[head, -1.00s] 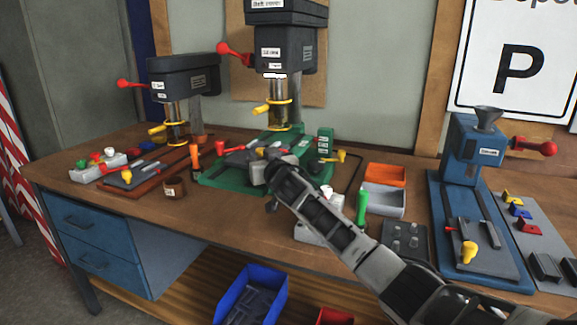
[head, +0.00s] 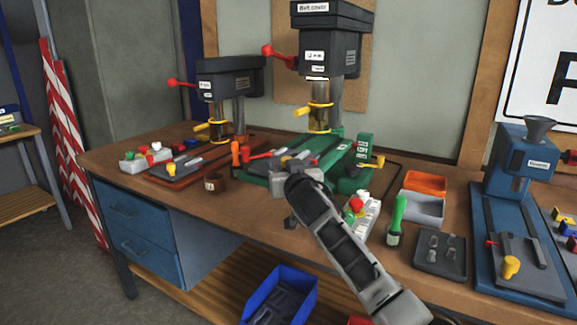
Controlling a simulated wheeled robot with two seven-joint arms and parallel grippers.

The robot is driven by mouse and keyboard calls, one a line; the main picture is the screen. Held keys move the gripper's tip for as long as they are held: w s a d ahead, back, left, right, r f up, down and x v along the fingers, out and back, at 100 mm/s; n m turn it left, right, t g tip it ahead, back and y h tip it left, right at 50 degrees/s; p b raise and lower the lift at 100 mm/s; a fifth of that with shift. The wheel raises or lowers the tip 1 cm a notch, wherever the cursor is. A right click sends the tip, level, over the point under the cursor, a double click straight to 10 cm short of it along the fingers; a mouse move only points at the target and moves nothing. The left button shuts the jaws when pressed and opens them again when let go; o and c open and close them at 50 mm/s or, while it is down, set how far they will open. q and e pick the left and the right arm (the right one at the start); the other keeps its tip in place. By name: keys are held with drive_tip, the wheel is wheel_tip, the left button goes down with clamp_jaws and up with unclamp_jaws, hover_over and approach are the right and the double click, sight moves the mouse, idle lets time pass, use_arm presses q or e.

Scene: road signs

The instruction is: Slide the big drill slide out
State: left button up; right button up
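The big drill (head: 328,55) stands at the back middle of the bench, with a dark head, a red lever and a yellow-ringed chuck. Its green base (head: 255,180) reaches toward the bench front. A grey slide plate (head: 297,158) lies on that base, partly hidden by my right gripper. My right gripper (head: 290,178) is at the front end of the base, over or against the slide's near end. Its fingers are hidden by my own wrist, so I cannot see its opening or any contact. My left gripper is out of view.
A smaller drill (head: 230,80) with a brown base stands left. A blue press (head: 523,160) stands right.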

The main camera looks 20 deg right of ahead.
drive_tip(key=shift+d+r, duration=0.1)
drive_tip(key=shift+s, duration=0.1)
drive_tip(key=s+b, duration=0.1)
drive_tip(key=s, duration=1.4)
drive_tip(key=shift+s, duration=0.4)
drive_tip(key=s+a+f+n+g+y, duration=0.1)
drive_tip(key=s+f+g, duration=0.1)
drive_tip(key=s+f, duration=0.65)
drive_tip(key=s+a+f+n+g+y, duration=0.1)
drive_tip(key=s+a+f+g, duration=0.15)
drive_tip(key=f, duration=1.05)
drive_tip(key=s+f+g, duration=0.1)
drive_tip(key=s+f, duration=0.4)
drive_tip(key=s, duration=0.3)
drive_tip(key=s+f+g+y, duration=0.1)
drive_tip(key=s+f+g, duration=0.1)
drive_tip(key=s+f, duration=0.4)
drive_tip(key=shift+s+a+n, duration=0.2)
drive_tip(key=shift+s+n, duration=0.1)
drive_tip(key=shift+s, duration=0.55)
